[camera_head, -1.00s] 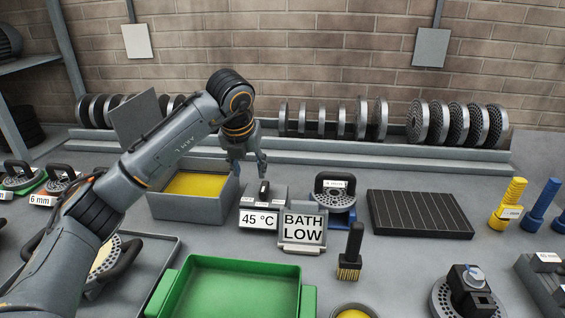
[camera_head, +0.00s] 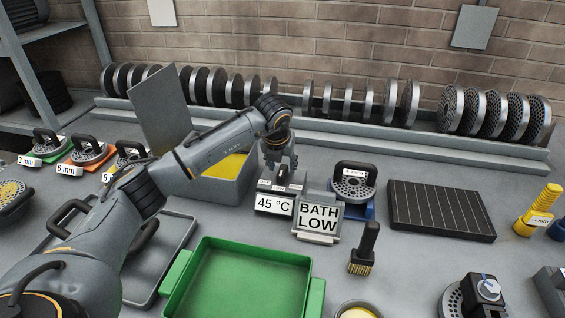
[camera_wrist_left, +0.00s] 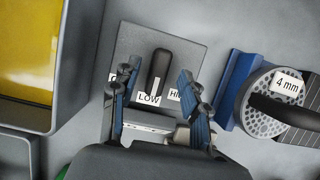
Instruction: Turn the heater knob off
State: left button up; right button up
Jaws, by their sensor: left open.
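The heater box (camera_head: 273,205) is grey with a "45 °C" display, beside the grey bath (camera_head: 213,187) with yellow contents. In the left wrist view, its black lever-like heater knob (camera_wrist_left: 161,68) has its near end by the "LOW" label (camera_wrist_left: 149,99). The "HI" label (camera_wrist_left: 176,95) is partly hidden by a finger, and the label on the left is mostly covered. My left gripper (camera_wrist_left: 154,84) is open, pointing down, with one finger on each side of the knob; contact cannot be told. It also shows over the box in the head view (camera_head: 280,166). My right gripper is out of view.
A "BATH LOW" sign (camera_head: 319,217) stands close right of the heater. A die on a blue holder (camera_head: 354,185) is behind it to the right. A brush (camera_head: 365,250) and a green tray (camera_head: 240,285) are in front. Dies stand in racks along the wall.

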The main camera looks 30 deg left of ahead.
pick_arm(q)
jog(key=shift+x, duration=1)
grip_shut()
